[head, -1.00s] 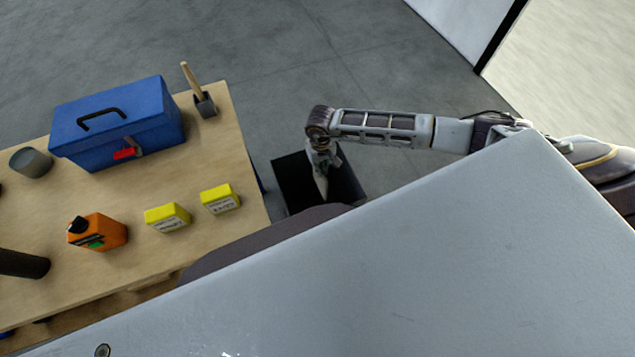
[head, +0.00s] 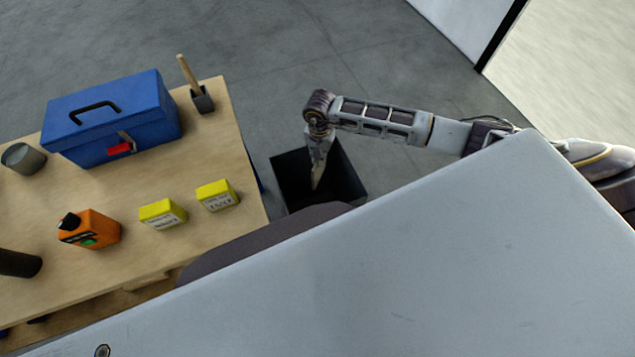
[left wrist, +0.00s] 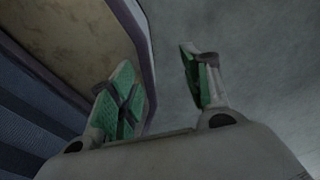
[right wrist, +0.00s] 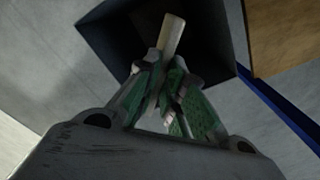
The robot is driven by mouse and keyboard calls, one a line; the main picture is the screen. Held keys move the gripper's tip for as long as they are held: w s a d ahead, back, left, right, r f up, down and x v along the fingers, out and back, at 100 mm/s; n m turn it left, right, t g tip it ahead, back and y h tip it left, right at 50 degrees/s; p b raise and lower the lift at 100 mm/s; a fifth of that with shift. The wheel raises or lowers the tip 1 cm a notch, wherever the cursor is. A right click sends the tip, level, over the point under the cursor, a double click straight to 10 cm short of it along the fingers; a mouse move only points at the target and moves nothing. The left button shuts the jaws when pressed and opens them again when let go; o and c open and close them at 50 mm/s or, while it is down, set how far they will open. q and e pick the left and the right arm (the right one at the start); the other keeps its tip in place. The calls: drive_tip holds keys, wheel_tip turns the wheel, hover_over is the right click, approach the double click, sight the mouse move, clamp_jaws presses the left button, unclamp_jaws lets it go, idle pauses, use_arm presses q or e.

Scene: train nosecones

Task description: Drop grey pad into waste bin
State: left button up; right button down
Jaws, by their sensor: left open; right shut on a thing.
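The black waste bin (head: 347,178) stands on the floor beside the table, open at the top; it also shows in the right wrist view (right wrist: 112,38). My right gripper (head: 318,165) points down over the bin's opening. In the right wrist view my right gripper (right wrist: 163,70) is shut on a narrow pale piece (right wrist: 173,34), which looks like the pad seen edge-on. The piece sticks out past the fingertips towards the dark inside of the bin. My left gripper (left wrist: 158,68) is open and empty in the left wrist view; it is hidden in the head view.
Grey floor (head: 400,60) lies clear behind the bin.

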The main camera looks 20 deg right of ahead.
drive_tip(key=m, duration=0.2)
drive_tip(key=w+m+b, duration=0.1)
drive_tip(key=m, duration=0.1)
drive_tip(key=shift+d, duration=0.35)
drive_tip(key=m, duration=0.3)
drive_tip(key=w+d+m+b, duration=0.1)
drive_tip(key=shift+r+m, duration=0.1)
drive_tip(key=shift+m, duration=0.3)
drive_tip(key=shift+w+d+m, duration=0.1)
drive_tip(key=shift+m, duration=0.6)
use_arm(q)
drive_tip(key=a+f, duration=0.1)
drive_tip(key=w+a+f, duration=0.1)
drive_tip(key=shift+w+a+f, duration=0.2)
drive_tip(key=shift+w+a, duration=0.1)
use_arm(e)
drive_tip(key=shift+r, duration=0.1)
use_arm(q)
drive_tip(key=shift+s, duration=0.15)
drive_tip(key=shift+f+b, duration=0.1)
drive_tip(key=shift+b, duration=0.2)
